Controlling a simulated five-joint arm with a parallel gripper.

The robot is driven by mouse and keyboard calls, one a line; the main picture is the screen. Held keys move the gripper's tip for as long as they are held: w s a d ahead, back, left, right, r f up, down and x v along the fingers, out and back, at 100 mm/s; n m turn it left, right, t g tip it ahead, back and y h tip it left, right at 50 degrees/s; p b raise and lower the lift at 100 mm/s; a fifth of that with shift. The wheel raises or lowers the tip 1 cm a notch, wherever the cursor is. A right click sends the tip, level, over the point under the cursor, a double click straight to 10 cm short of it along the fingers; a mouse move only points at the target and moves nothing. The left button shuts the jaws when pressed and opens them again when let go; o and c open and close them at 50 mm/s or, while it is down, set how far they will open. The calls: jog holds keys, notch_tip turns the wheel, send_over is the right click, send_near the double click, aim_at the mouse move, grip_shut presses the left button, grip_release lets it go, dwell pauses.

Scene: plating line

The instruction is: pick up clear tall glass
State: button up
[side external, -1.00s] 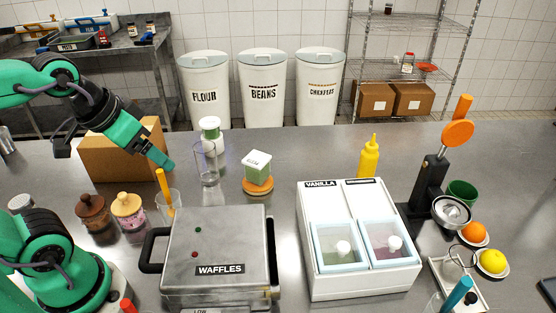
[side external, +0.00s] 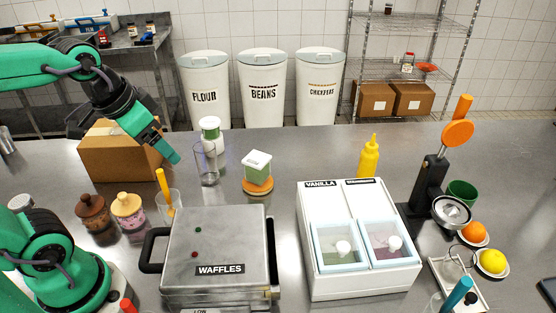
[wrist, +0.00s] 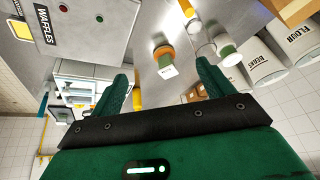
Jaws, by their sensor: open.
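The clear tall glass (side external: 207,168) stands upright on the steel counter, just in front of a white bottle with green parts. My gripper (side external: 174,156) is open and empty, up and to the left of the glass in the side view, with a gap between them. In the wrist view my two green fingers (wrist: 162,72) are spread apart with nothing held. The glass shows only faintly there, near the right finger, so its outline is hard to make out.
A white-and-green bottle (side external: 211,133) stands close behind the glass. A green-and-white container (side external: 257,167) is to its right. A small glass (side external: 174,203) with an orange utensil is in front, left. A cardboard box (side external: 118,150) stands left, and a waffle maker (side external: 216,248) nearer.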

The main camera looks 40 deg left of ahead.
jog(key=w+a+f+m+g, duration=0.1)
jog(key=w+a+f+m, duration=0.1)
jog(key=w, duration=0.3)
jog(key=w+a+f+m+g, duration=0.2)
jog(key=w+a+m, duration=0.1)
jog(key=w, duration=0.2)
jog(key=m+g, duration=0.2)
jog(key=m, duration=0.3)
send_near(203, 145)
notch_tip(203, 145, down, 6)
jog(key=s+d, duration=0.1)
jog(key=d, duration=0.1)
jog(key=shift+s+f+n, duration=0.15)
jog(key=shift+f+n, duration=0.15)
jog(key=shift+f, duration=0.8)
jog(key=shift+d+f, duration=0.1)
jog(key=shift+f, duration=2.5)
jog(key=c, duration=1.2)
jog(key=shift+o, duration=0.2)
jog(key=shift+r, duration=0.2)
